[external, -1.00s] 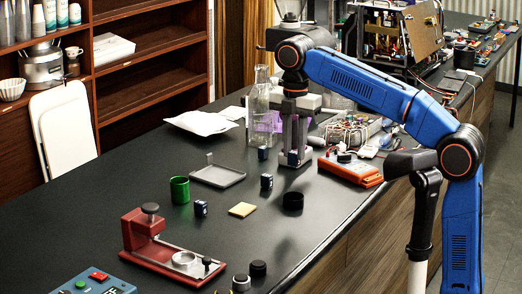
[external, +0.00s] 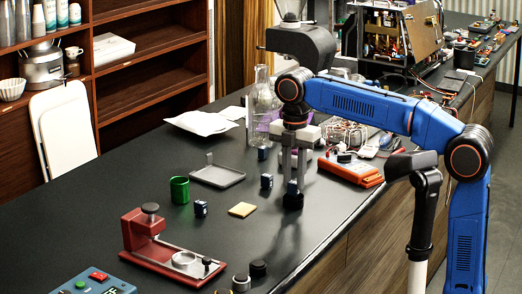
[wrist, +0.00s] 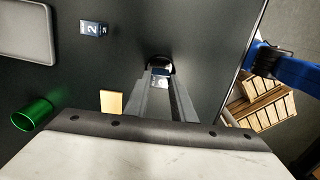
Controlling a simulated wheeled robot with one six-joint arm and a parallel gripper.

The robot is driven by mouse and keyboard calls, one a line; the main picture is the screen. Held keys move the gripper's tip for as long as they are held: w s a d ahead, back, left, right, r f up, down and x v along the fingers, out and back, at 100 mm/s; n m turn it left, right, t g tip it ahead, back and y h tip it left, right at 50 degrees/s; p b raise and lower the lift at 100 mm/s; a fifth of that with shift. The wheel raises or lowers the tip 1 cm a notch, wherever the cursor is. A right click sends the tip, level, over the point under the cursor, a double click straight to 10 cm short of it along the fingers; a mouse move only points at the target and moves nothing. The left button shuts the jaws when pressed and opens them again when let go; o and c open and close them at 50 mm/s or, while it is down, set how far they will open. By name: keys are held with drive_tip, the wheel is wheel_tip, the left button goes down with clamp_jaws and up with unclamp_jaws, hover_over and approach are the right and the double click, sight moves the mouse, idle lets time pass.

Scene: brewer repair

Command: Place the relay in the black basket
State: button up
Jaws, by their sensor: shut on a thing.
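My gripper (external: 292,184) points down and is shut on a small dark blue relay (external: 292,187). The relay shows between the fingertips in the wrist view (wrist: 160,77), mostly covered by the fingers. The black basket (external: 292,202) is a small round black cup on the dark bench, directly under the relay. Its dark rim also shows beyond the fingertips in the wrist view (wrist: 159,60). The relay is at the basket's mouth; I cannot tell whether its lower end is inside. Similar blue blocks stand on the bench, one marked 2 (wrist: 92,29).
A yellow pad (external: 242,210), a green cup (external: 180,190) and a grey tray (external: 217,176) lie to the left. A red fixture (external: 165,248) is at front left. An orange meter (external: 350,171) sits right, near the bench edge. The bench in front of the basket is clear.

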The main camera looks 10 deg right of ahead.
sight(295, 182)
drive_tip(key=shift+f, duration=1.1)
drive_tip(key=o, duration=1.1)
drive_tip(key=shift+r, duration=3.5)
drive_tip(key=shift+d, duration=0.1)
